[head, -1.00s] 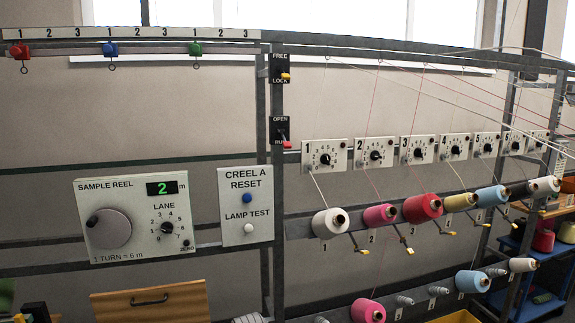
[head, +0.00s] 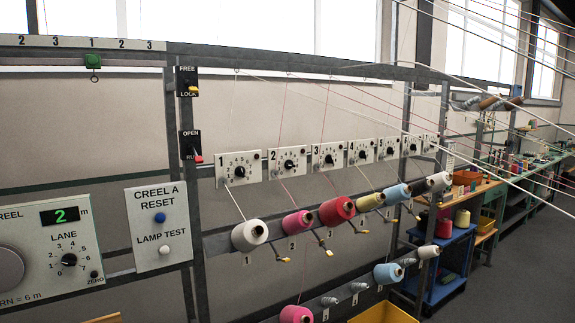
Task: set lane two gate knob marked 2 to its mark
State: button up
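The lane two gate knob (head: 289,164) is a small black dial on a pale plate (head: 274,168) marked 2, with numbers around it. The plate is on the upper rail, between plate 1 (head: 224,171) and plate 3 (head: 315,158). Its pointer direction and its mark are too small to read. Below it a pink cone (head: 297,222) sits on the lower rail over a tag marked 2. My gripper is not in view.
On the left are the sample reel panel (head: 30,262), reading 2 m, and the creel panel (head: 143,250). FREE/LOCK (head: 187,89) and OPEN/RUN (head: 192,159) levers are on the post. Yarn cones and wire arms jut out below the plates. Floor (head: 510,265) is clear at right.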

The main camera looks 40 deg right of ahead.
aim_at(289, 164)
jog(key=z, duration=3)
jog(key=i, duration=0.7)
jog(key=z, duration=0.15)
